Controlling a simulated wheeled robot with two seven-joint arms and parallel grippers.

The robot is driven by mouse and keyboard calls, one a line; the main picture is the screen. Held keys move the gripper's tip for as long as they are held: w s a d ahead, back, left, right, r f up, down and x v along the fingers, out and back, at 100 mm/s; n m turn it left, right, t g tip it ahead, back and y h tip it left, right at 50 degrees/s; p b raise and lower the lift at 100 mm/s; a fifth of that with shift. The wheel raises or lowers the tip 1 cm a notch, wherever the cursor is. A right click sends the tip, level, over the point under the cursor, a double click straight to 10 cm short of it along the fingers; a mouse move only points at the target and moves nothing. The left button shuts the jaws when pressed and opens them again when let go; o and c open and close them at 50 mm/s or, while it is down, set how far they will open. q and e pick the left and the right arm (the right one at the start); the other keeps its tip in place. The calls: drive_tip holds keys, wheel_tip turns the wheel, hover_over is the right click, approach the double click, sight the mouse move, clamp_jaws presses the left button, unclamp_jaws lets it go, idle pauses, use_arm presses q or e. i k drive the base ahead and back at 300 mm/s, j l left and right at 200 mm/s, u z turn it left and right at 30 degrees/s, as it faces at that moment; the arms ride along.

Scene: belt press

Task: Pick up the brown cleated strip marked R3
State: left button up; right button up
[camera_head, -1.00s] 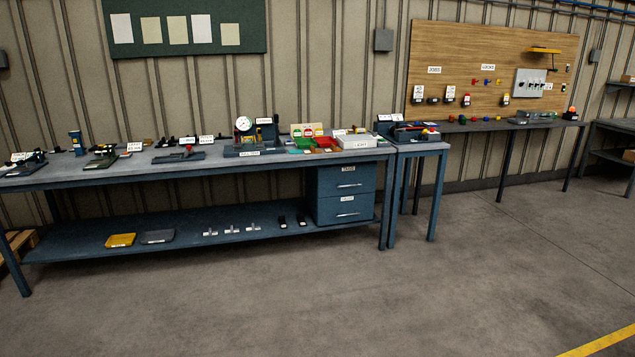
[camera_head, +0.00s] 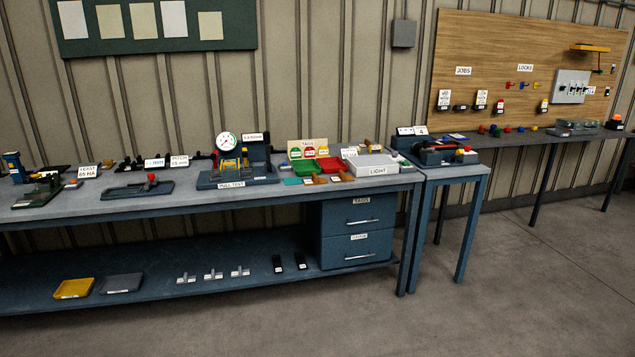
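I cannot tell which one, if any, is the cleated strip marked R3. Neither of my grippers shows in the head view.
A pull test stand (camera_head: 237,176) with a dial gauge is left of the trays, and a white light box (camera_head: 373,165) is right of them. A side table (camera_head: 450,173) adjoins the bench. A drawer unit (camera_head: 356,234) hangs below. The floor in front is clear.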

sight(343, 177)
drive_tip(key=i+j, duration=0.1)
drive_tip(key=i, duration=1.95)
drive_tip(key=l+z, duration=0.05)
drive_tip(key=l, duration=0.05)
